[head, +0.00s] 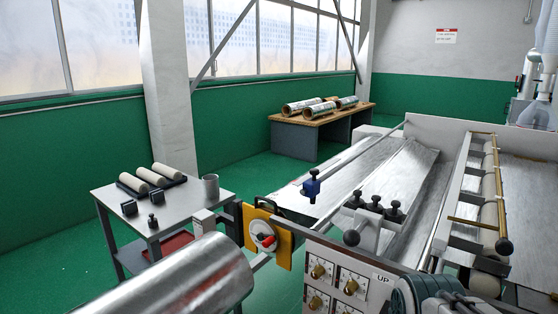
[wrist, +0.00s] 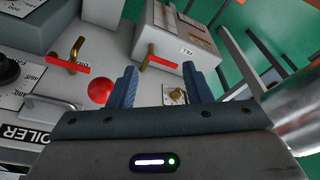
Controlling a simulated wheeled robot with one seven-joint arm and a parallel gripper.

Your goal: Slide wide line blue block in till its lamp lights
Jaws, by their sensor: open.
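The blue block (head: 311,187) has a dark knob on top and stands by the near left part of the silver foil web (head: 345,180) in the head view. A group of black knobs on a grey bracket (head: 372,225) stands to its right. I cannot make out a lit lamp for the block. In the wrist view my gripper (wrist: 159,70) is open, with two blue fingers apart and nothing seen between them. It faces grey machine panels, away from the blue block, which is not seen there. I cannot make out the gripper in the head view.
A control panel (head: 336,281) with brass knobs stands front centre, beside an orange plate (head: 262,238). A large metal roll (head: 185,278) fills the lower left. A grey cart (head: 160,205) is at left. A red ball-shaped part (wrist: 102,92) and brass handles (wrist: 151,53) stand near my fingers.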

